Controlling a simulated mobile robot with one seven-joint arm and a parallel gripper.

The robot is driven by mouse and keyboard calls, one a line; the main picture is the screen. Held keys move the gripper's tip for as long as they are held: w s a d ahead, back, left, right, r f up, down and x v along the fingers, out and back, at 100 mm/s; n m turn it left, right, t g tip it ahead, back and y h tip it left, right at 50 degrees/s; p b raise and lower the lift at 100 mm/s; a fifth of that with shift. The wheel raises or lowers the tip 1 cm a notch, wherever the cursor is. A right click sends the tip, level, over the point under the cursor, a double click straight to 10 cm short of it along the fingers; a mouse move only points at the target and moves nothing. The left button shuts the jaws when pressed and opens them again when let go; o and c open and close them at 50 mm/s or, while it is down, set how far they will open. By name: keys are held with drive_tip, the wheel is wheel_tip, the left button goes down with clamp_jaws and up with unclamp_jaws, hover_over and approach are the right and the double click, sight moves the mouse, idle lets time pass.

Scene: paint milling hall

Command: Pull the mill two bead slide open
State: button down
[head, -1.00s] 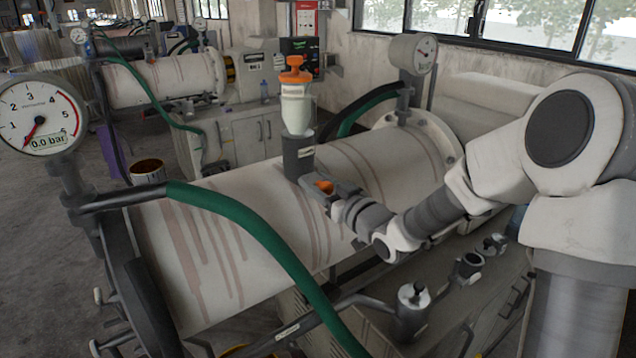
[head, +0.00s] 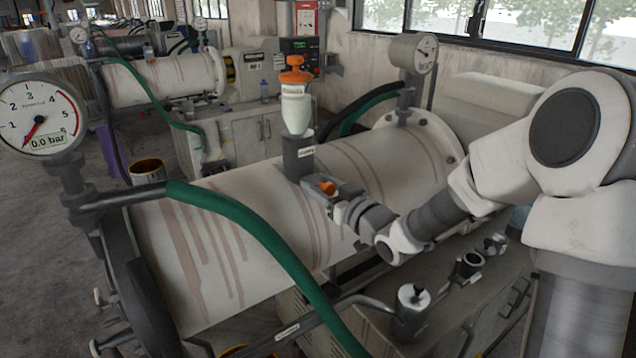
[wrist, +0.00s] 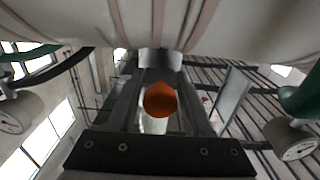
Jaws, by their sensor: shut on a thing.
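The mill two bead slide shows as an orange knob (head: 327,188) at the foot of the dark filling port (head: 298,156), on top of the large near drum (head: 225,235). My gripper (head: 322,189) reaches in from the right and is shut on the knob. In the wrist view the orange knob (wrist: 160,99) sits between my two fingers (wrist: 160,108), with the pale drum above it in the picture. My fingers partly hide the slide plate, so how far it is drawn out is hard to tell.
An orange-capped clear bottle (head: 296,95) stands on the port. A green hose (head: 255,235) crosses the front of the drum. Gauges stand at the left (head: 40,115) and behind (head: 412,55). A bench with metal fittings (head: 470,265) lies below my arm.

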sight(331, 192)
drive_tip(key=v, duration=0.3)
drive_tip(key=shift+s+d, duration=0.2)
drive_tip(key=shift+s, duration=0.1)
drive_tip(key=shift+f, duration=0.1)
drive_tip(key=c, duration=0.7)
unclamp_jaws()
drive_tip(key=shift+o, duration=0.9)
drive_tip(key=shift+s+d, duration=0.1)
